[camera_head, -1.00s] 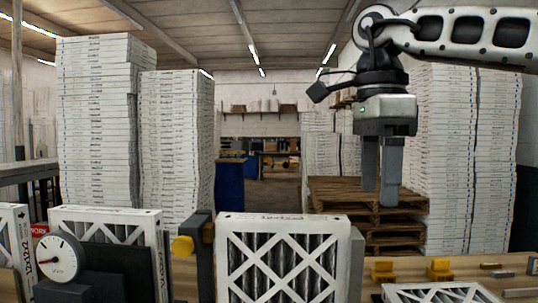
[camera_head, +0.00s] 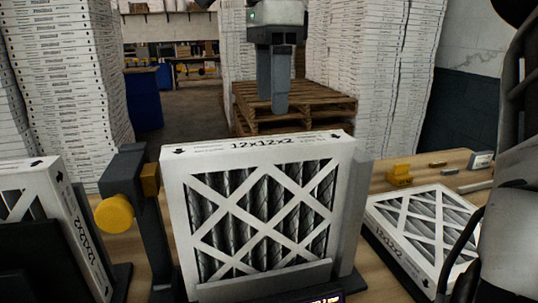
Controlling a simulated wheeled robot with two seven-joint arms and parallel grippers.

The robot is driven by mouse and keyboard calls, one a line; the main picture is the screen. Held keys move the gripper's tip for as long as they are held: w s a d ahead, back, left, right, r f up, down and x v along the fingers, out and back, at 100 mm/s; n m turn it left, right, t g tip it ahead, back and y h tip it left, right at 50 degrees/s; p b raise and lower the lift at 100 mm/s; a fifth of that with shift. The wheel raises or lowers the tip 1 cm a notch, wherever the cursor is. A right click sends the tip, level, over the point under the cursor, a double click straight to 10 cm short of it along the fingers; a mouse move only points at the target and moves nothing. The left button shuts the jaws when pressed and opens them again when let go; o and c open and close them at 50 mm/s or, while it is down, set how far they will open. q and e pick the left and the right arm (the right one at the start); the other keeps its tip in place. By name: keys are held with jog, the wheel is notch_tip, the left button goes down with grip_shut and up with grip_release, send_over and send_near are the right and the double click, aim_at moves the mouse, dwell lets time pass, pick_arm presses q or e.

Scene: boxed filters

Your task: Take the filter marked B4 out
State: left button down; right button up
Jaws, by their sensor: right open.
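A white-framed filter (camera_head: 262,215) with a lattice front and dark pleats stands upright in the middle, its top edge printed "12x12x2". A second filter (camera_head: 428,232) lies tilted low at the right. A third filter (camera_head: 35,195) stands at the left edge, partly cut off. I cannot read a B4 mark on any of them. My right gripper (camera_head: 272,104) points down with its two fingers apart and empty. It hangs above the middle filter's top edge in the picture, not touching it. My left gripper is not in view.
A dark post (camera_head: 127,190) with a yellow knob (camera_head: 114,214) stands just left of the middle filter. Yellow blocks (camera_head: 399,174) and small parts lie on the wooden bench (camera_head: 377,184) at the right. Wooden pallets (camera_head: 240,100) and tall white stacks (camera_head: 385,90) stand behind.

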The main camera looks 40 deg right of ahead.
aim_at(266, 143)
notch_tip(266, 143, down, 10)
jog(key=shift+w+f, duration=0.1)
jog(key=shift+f, duration=0.7)
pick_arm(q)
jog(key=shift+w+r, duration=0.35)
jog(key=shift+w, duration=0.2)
pick_arm(e)
jog(key=c, duration=1.1)
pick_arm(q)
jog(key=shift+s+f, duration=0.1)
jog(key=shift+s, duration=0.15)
pick_arm(e)
jog(key=shift+c, duration=0.2)
jog(key=shift+w+a+r, duration=0.15)
jog(key=shift+a, duration=0.1)
